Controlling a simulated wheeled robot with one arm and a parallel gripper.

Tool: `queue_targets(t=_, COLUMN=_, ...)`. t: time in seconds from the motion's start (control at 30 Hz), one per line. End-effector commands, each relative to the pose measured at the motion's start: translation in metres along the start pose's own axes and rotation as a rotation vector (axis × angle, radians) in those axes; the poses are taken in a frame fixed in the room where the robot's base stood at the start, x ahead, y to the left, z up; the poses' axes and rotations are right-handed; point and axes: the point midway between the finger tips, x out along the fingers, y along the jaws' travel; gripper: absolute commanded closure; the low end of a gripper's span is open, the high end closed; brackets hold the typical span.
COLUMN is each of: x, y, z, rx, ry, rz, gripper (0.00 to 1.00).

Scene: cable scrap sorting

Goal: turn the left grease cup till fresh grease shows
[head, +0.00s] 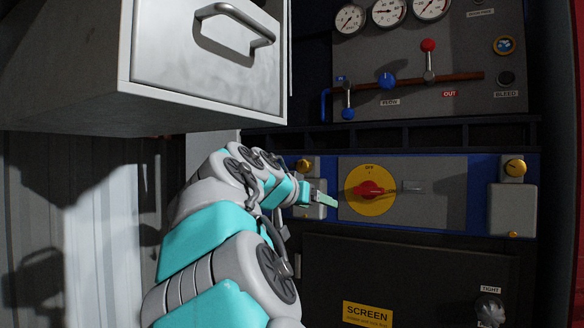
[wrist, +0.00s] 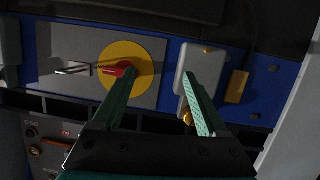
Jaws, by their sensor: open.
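The left grease cup is a grey block with a gold cap (head: 304,166) at its top, on the blue strip in the head view. My gripper partly covers it. In the wrist view, which is turned over, its grey block (wrist: 199,62) is right of centre, and its gold cap (wrist: 186,118) is partly hidden behind one finger. My gripper (head: 327,199) is open and empty, and its fingers (wrist: 160,74) spread in the wrist view. One finger overlaps the grey block and the other overlaps the yellow disc. I cannot tell whether either touches. I see no clear fresh grease.
A red rotary switch (head: 370,190) on a yellow disc is right beside my gripper. The right grease cup (head: 515,168) is further right. Gauges and levers are above, and a dark panel with a SCREEN label (head: 367,314) is below. A grey cabinet (head: 160,100) juts out at upper left.

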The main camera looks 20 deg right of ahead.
Motion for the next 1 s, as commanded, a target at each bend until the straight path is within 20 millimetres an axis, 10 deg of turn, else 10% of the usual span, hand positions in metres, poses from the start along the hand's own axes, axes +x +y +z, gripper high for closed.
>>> queue_targets(t=0.3, x=-0.015, y=-0.062, z=-0.074, rx=0.071, ry=0.272, rz=-0.048, gripper=0.24)
queue_targets(t=1.0, x=0.041, y=-0.072, z=-0.098, rx=0.077, ry=0.293, rz=-0.058, gripper=0.24)
